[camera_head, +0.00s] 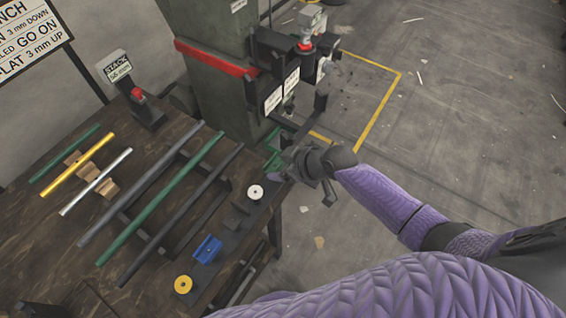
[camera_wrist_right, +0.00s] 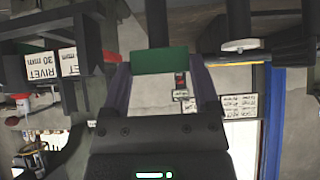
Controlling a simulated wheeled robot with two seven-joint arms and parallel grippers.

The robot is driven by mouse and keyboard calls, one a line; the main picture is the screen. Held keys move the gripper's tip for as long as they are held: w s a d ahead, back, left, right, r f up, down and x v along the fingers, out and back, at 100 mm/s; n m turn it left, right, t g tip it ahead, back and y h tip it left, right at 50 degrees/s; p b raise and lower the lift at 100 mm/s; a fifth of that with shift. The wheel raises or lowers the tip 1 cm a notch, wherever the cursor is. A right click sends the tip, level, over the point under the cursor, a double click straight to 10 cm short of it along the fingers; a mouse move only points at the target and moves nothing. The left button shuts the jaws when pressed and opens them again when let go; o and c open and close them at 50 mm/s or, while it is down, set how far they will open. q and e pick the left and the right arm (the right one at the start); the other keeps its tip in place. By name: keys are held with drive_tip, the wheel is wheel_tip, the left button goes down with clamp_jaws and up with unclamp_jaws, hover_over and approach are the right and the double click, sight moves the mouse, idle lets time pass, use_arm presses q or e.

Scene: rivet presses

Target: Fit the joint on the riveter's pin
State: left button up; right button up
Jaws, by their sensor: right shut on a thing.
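The riveter (camera_head: 213,60) is a tall green press with a red band and a dark head with white labels, at the top middle of the head view. In the right wrist view a dark part of a press (camera_wrist_right: 50,40) has labels reading "RIVET" and "30 mm". My right gripper (camera_head: 276,165) is at the table's right edge, just below the press head. It is shut on a green piece, seemingly the joint (camera_wrist_right: 165,61), which sits between the fingertips in the right wrist view. I cannot make out the pin, nor whether the joint touches it. My left gripper is out of view.
The wooden table (camera_head: 45,225) carries green, yellow and silver rods on the left and long bars on a rack (camera_head: 150,215). A white disc (camera_head: 255,192), a blue block (camera_head: 207,249) and a yellow disc (camera_head: 183,285) sit along its right side. A red-button stand (camera_head: 137,94) is behind.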

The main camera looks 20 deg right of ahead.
drive_tip(key=o, duration=0.9)
drive_tip(key=shift+o, duration=0.8)
